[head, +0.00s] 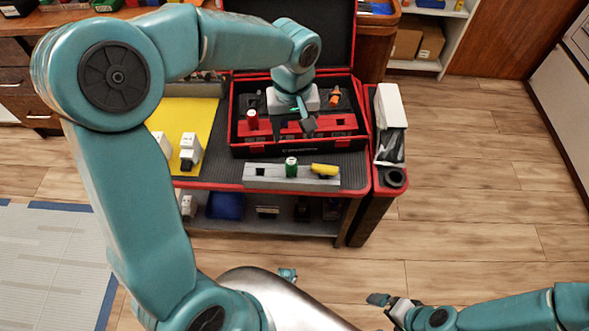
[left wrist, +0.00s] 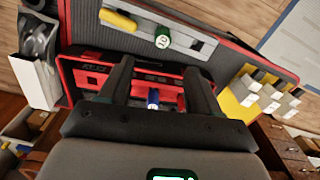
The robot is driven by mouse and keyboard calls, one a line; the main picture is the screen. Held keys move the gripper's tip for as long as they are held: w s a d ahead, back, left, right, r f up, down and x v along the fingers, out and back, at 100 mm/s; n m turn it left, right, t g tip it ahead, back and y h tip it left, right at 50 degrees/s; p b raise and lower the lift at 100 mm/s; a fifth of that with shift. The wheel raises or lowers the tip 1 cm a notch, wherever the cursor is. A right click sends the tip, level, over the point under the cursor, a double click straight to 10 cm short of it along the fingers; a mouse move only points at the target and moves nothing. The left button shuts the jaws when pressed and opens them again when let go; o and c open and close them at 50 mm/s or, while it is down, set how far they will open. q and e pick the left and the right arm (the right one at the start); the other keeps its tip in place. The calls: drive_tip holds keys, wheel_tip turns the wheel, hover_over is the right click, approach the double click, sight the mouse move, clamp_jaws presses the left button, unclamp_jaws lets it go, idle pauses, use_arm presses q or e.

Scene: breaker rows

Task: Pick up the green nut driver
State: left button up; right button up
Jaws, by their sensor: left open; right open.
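The green nut driver (head: 291,167) shows its green handle in the grey rail at the front edge of the cart, beside a yellow-handled tool. In the left wrist view its green handle (left wrist: 162,39) has a pale marked end, beyond my fingertips. My left gripper (head: 306,123) is open over the red and black toolbox, behind the rail and apart from the green driver. In the left wrist view, a blue-handled item (left wrist: 153,98) shows between the fingers of my left gripper (left wrist: 157,66), not gripped. My right gripper (head: 379,300) is open and empty, low over the floor.
The open toolbox (head: 290,150) holds a red item (head: 252,119) and an orange item (head: 334,98). The yellow tool (head: 325,170) lies close right of the green driver. A side bin (head: 390,178) is at right.

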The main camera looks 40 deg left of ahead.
sight(291, 161)
use_arm(q)
wheel_tip(291, 161, down, 9)
drive_tip(key=shift+a+f+b, duration=0.1)
drive_tip(key=shift+a+b, duration=0.05)
drive_tip(key=shift+b, duration=0.8)
wheel_tip(291, 161, down, 6)
drive_tip(key=shift+s+r+b, duration=0.1)
drive_tip(key=shift+b, duration=0.6)
drive_tip(key=c, duration=1.2)
drive_tip(key=shift+o, duration=0.2)
drive_tip(key=shift+r, duration=0.15)
